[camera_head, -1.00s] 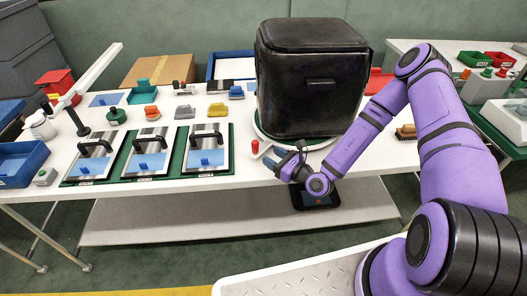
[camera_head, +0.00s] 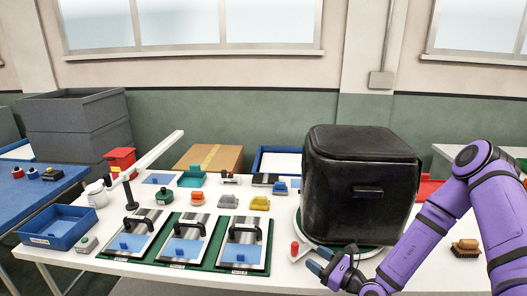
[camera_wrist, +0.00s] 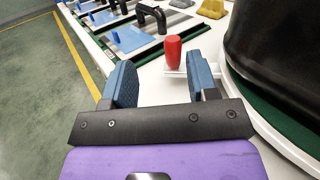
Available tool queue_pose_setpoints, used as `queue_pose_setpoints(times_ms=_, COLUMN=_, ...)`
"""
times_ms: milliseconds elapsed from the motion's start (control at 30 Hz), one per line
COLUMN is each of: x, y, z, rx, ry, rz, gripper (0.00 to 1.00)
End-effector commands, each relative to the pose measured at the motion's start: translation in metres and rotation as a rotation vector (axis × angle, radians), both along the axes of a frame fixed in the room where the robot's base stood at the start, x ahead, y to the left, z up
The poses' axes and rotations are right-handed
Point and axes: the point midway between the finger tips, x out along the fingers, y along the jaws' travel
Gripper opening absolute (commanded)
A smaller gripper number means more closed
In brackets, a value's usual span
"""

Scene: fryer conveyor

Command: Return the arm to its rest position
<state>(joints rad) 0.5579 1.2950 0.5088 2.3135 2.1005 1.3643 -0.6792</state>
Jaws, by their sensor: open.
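My gripper (camera_head: 325,268) is at the front edge of the white table, just in front of the black box. In the wrist view my gripper (camera_wrist: 155,85) is open, with its two blue fingers apart and nothing between them. A red-topped peg (camera_head: 294,248) stands on the table just left of my gripper; it also shows beyond the fingers in the wrist view (camera_wrist: 173,52). My purple arm is bent, coming in from the right.
The big black box (camera_head: 360,190) stands on a round base close to my gripper. Several lidded fryer panels with black handles (camera_head: 185,240) lie to the left. A blue bin (camera_head: 58,228) is at the left end. A brush (camera_head: 466,248) lies at the right.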

Motion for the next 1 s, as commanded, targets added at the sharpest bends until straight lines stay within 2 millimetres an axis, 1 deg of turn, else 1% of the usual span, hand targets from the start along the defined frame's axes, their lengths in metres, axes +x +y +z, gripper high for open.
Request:
queue_pose_setpoints(times_ms=33, x=0.000, y=0.002, z=0.016, rx=-0.022, ry=-0.042, rz=0.052, gripper=0.54)
queue_pose_setpoints(times_ms=100, x=-0.002, y=0.005, z=0.035, rx=-0.049, ry=-0.090, rz=0.126, gripper=0.54)
queue_pose_setpoints(times_ms=267, x=-0.012, y=0.013, z=0.076, rx=-0.119, ry=-0.192, rz=0.293, gripper=0.54)
queue_pose_setpoints(times_ms=400, x=-0.026, y=0.018, z=0.109, rx=-0.192, ry=-0.272, rz=0.438, gripper=0.54)
queue_pose_setpoints(times_ms=567, x=-0.044, y=0.022, z=0.143, rx=-0.289, ry=-0.354, rz=0.598, gripper=0.54)
queue_pose_setpoints(times_ms=700, x=-0.062, y=0.023, z=0.169, rx=-0.386, ry=-0.420, rz=0.731, gripper=0.54)
queue_pose_setpoints(times_ms=1000, x=-0.104, y=0.017, z=0.219, rx=-0.630, ry=-0.539, rz=0.987, gripper=0.54)
